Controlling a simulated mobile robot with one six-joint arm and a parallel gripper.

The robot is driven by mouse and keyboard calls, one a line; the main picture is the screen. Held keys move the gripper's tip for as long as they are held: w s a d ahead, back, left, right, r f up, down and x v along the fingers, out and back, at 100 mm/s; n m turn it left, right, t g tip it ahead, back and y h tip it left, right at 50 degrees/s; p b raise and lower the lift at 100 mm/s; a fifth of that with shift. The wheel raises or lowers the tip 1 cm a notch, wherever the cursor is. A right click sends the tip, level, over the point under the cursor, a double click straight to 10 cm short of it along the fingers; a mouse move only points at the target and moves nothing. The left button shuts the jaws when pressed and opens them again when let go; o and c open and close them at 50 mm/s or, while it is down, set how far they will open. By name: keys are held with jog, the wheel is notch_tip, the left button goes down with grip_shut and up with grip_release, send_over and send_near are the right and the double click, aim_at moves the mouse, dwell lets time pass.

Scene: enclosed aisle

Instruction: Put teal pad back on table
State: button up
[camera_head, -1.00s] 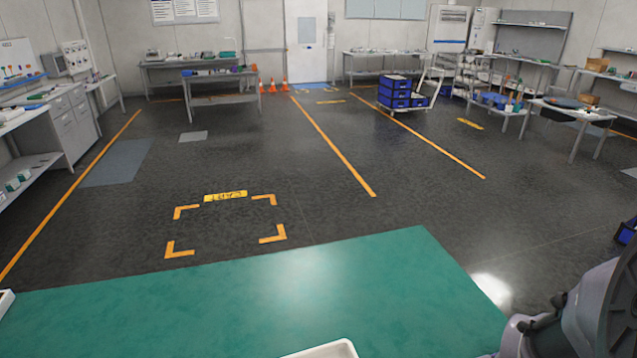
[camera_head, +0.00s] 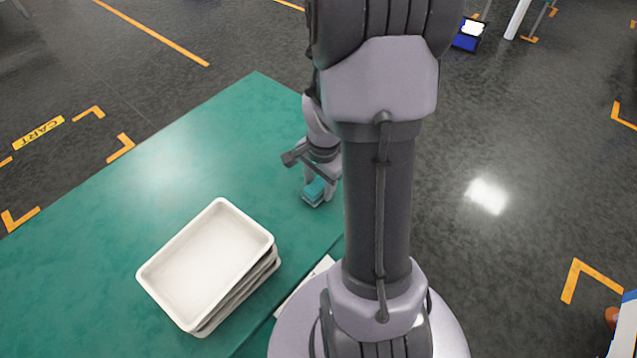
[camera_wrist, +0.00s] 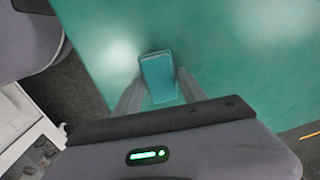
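The teal pad (camera_head: 314,190) is a small block at the tip of my gripper (camera_head: 320,187), over the right part of the green-topped table (camera_head: 110,215). In the wrist view the pad (camera_wrist: 158,76) sits between the two fingers (camera_wrist: 159,88), which lie close along both its sides. My gripper looks shut on the pad. The pad is on or just above the green top; I cannot tell whether it touches. My arm hides part of the table's right edge.
A stack of white trays (camera_head: 205,262) stands on the table at the left of my arm. A white flat item (camera_head: 303,287) lies near the table's edge beside my base. The green top between the stack and the pad is clear.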

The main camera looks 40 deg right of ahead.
aim_at(322, 188)
jog(key=shift+o, duration=1.3)
notch_tip(322, 188, up, 12)
jog(key=s+p, duration=0.1)
jog(key=p, duration=0.3)
jog(key=w+a+r+n+t, duration=0.2)
jog(key=a+r+n, duration=0.1)
jog(key=a+r, duration=0.35)
jog(key=s+a+r+n+t+y, duration=0.15)
jog(key=s+a+r+n, duration=0.3)
jog(key=a, duration=0.45)
jog(key=s+a+r+n+t+y, duration=0.1)
jog(key=s+a+r+n+t, duration=0.2)
jog(key=a+n, duration=0.45)
jog(key=shift+m+g+h, duration=0.25)
jog(key=shift+m+g, duration=0.5)
jog(key=shift+m, duration=0.15)
jog(key=f+b, duration=0.3)
jog(key=a+f+b, duration=0.1)
jog(key=f+b, duration=0.1)
jog(key=b, duration=0.1)
jog(key=f+b, duration=0.3)
jog(key=shift+s+a+f+b, duration=0.3)
jog(key=shift+a+b, duration=0.05)
jog(key=shift+a, duration=0.05)
